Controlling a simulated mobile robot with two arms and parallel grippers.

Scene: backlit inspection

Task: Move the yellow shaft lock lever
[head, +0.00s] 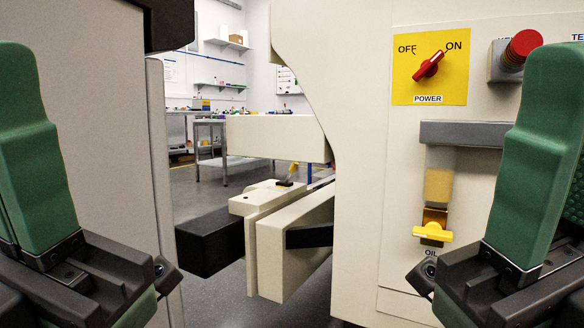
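A small lever with a yellow tip (293,169) and a dark base stands tilted on top of a cream block in the middle of the view. A larger yellow handle (433,232) sits below the oil sight glass on the right-hand panel. I cannot tell for certain which is the shaft lock lever. My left gripper (28,140) shows a green finger at the left edge, and my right gripper (535,150) shows green fingers at the right edge. Both appear closer to the camera than the levers and apart from them. Their openings are not clear, and nothing is visibly held.
The cream machine panel carries a red power switch (428,66) on a yellow plate, and a red button (523,46). A black block (210,242) and cream blocks (283,255) project in the middle. A grey panel (90,130) stands left. Benches (210,140) are far behind.

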